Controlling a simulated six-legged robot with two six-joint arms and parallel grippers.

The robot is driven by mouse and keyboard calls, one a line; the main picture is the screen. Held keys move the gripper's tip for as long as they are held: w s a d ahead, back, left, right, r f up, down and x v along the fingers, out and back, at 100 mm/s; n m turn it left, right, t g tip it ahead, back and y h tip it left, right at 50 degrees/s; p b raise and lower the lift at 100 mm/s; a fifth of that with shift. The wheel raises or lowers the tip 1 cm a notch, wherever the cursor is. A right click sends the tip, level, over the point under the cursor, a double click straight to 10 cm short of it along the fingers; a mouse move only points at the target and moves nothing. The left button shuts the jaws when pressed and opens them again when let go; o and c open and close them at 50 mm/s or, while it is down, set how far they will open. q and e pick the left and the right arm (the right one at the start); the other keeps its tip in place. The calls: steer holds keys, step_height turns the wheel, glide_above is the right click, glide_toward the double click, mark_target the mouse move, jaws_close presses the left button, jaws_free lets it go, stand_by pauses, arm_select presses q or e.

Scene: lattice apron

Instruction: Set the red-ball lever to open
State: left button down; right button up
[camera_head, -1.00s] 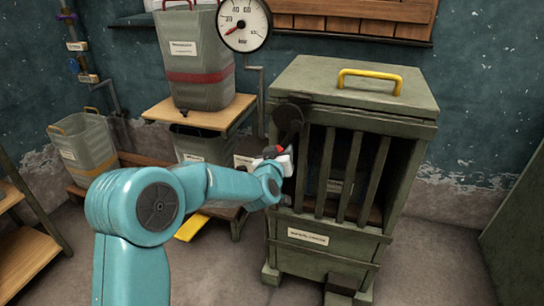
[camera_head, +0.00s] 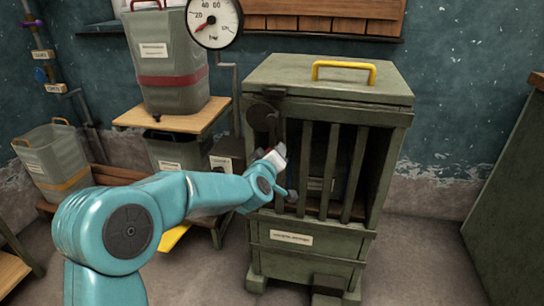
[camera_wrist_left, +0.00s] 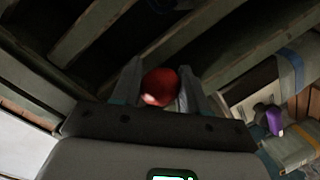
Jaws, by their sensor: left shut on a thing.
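The red ball (camera_wrist_left: 160,87) of the lever sits between the two fingers of my left gripper (camera_wrist_left: 159,84) in the left wrist view, and the gripper is shut on it. In the head view my left gripper (camera_head: 276,157) is at the left front edge of the green slatted cabinet (camera_head: 291,259), and only a little red shows there. The lever's arm is mostly hidden by the gripper. A dark round disc (camera_head: 262,115) is on the cabinet's upper left front. My right gripper is not in view.
The cabinet has vertical bars and a yellow handle (camera_head: 344,66) on its lid. A grey-green bin (camera_head: 172,55) stands on a wooden shelf (camera_head: 177,114) left of it, with a dial gauge (camera_head: 214,24) above. Floor right of the cabinet is clear.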

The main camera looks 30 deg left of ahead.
arm_select(q)
steer(key=shift+a+r, duration=0.25)
steer(key=shift+r, duration=0.25)
steer(key=c, duration=0.8)
jaws_free()
steer(key=shift+o, duration=0.5)
steer(key=shift+f, duration=0.1)
steer(key=shift+d+f, duration=0.1)
steer(key=p+v, duration=0.2)
steer(key=v, duration=1.4)
steer(key=shift+s, duration=0.15)
steer(key=shift+d, duration=0.15)
